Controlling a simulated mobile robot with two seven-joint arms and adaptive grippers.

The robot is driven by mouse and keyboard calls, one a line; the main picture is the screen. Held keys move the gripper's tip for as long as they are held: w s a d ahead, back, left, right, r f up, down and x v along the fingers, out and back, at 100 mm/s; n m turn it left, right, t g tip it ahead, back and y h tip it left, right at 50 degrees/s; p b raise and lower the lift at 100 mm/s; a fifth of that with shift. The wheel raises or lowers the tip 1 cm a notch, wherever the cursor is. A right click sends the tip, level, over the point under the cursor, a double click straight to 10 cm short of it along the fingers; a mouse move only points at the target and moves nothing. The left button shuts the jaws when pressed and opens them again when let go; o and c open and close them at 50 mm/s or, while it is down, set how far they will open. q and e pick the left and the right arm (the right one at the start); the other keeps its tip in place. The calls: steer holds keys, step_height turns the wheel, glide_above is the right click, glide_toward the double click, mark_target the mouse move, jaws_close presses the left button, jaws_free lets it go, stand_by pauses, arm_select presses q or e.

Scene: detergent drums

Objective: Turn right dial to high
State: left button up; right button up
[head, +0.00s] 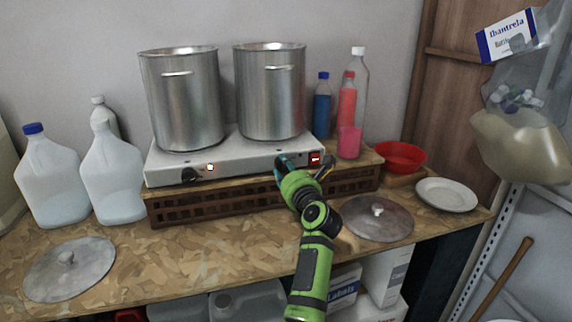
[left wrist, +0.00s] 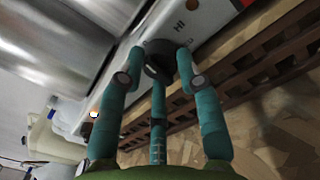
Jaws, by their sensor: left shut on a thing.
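A white two-burner hot plate (head: 240,158) stands on a brown slatted crate. Its left dial (head: 190,175) is dark, with a small lit lamp beside it. The right dial is hidden behind my gripper in the head view; in the left wrist view the dark dial (left wrist: 157,50) shows between my fingers, near a mark that looks like "HI". My left gripper (head: 284,162) is at the right front of the hot plate, and its teal fingers (left wrist: 160,72) are shut around the dial. The dial's exact setting cannot be read. My right gripper is out of view.
Two tall metal pots (head: 183,105) (head: 270,95) stand on the hot plate. A pink cup (head: 349,143), bottles (head: 322,105) and a red bowl (head: 400,157) are to the right. Metal lids (head: 377,220) (head: 70,270) lie on the wooden counter, and white jugs (head: 112,175) stand left.

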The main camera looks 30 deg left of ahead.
arm_select(q)
steer(key=shift+a+r+m+t+p, duration=0.1)
steer(key=shift+r+m+t+p, duration=0.1)
steer(key=shift+m+p, duration=2.65)
steer(key=shift+a+r+m+t+p, duration=0.1)
steer(key=shift+r+m+p, duration=0.05)
steer(key=shift+m+p, duration=2.7)
steer(key=o, duration=1.2)
steer(key=shift+c, duration=0.2)
steer(key=shift+w+a+f, duration=0.1)
steer(key=shift+f, duration=0.2)
steer(key=shift+f+b, duration=0.1)
steer(key=shift+b, duration=0.2)
